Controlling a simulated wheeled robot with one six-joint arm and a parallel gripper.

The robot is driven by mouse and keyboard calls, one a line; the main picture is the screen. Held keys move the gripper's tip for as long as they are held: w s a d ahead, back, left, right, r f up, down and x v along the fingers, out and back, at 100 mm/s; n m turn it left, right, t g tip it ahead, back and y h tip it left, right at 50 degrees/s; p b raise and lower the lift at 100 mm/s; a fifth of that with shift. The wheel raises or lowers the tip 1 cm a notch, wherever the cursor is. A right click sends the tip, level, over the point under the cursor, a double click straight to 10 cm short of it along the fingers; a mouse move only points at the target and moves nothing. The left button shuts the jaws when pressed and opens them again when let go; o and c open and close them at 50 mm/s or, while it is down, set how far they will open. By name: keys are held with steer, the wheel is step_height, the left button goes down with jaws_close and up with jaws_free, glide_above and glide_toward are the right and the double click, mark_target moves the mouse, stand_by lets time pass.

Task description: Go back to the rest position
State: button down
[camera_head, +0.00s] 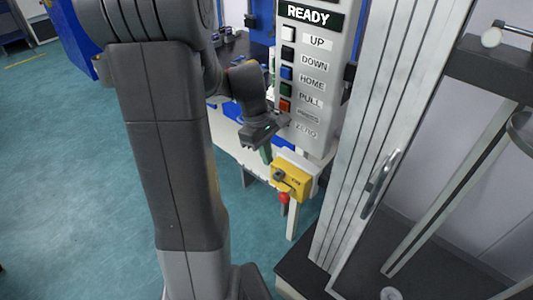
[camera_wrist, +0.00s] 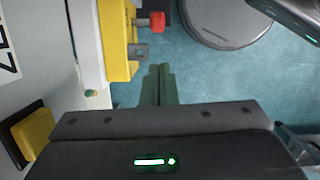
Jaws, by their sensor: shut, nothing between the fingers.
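My gripper (camera_head: 266,153) points down in front of the lower part of the grey control panel (camera_head: 316,72), above the yellow switch box (camera_head: 291,181). In the wrist view its two dark green fingers (camera_wrist: 159,74) lie together with nothing between them. The fingers are beside the yellow box (camera_wrist: 117,45) and look apart from it. The panel carries a READY display and a column of buttons labelled UP, DOWN, HOME and PULL, with smaller labels below. My arm fills the left middle of the head view.
A red knob (camera_head: 284,197) sticks out below the yellow box and also shows in the wrist view (camera_wrist: 157,21). A tall metal-framed cabinet door with a handle (camera_head: 381,184) stands close on the right. Open teal floor (camera_head: 70,170) lies to the left.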

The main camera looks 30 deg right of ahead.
stand_by(0.3)
steer(key=w+a+f, duration=0.1)
steer(key=w+f, duration=0.2)
steer(key=f, duration=1)
steer(key=shift+w+f, duration=0.25)
steer(key=shift+f, duration=0.05)
steer(key=shift+a, duration=0.1)
